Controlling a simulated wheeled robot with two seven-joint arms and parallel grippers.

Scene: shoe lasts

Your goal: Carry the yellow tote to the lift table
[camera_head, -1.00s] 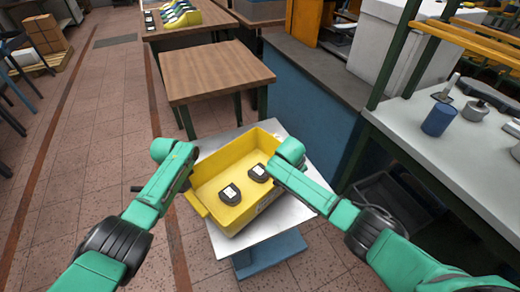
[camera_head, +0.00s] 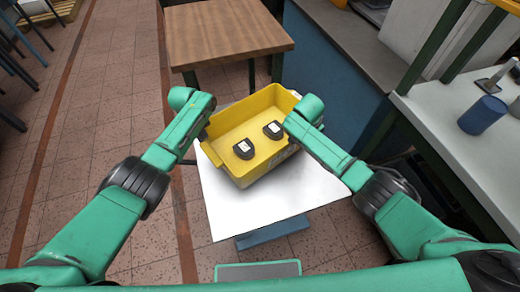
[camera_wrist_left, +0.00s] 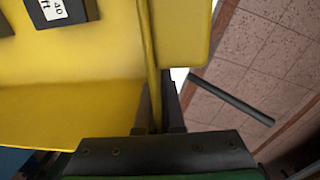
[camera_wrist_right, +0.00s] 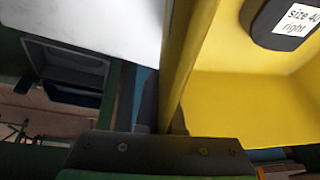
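The yellow tote (camera_head: 254,171) is over the far part of the lift table's pale top (camera_head: 262,208), whose blue base (camera_head: 272,231) shows below. I cannot tell whether the tote rests on the top or hangs just above it. Two dark labelled pieces (camera_head: 244,149) lie inside; one label reads "size 40 right" in the right wrist view (camera_wrist_right: 283,22). My left gripper (camera_head: 203,133) is shut on the tote's left wall, which runs between the fingers in the left wrist view (camera_wrist_left: 157,105). My right gripper (camera_head: 290,122) is shut on the opposite wall.
A wooden table (camera_head: 225,38) stands just beyond the tote. A blue-sided counter (camera_head: 325,80) and a white bench (camera_head: 455,135) with a blue cylinder (camera_head: 482,115) are close on the right. The tiled floor (camera_head: 100,110) on the left is open.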

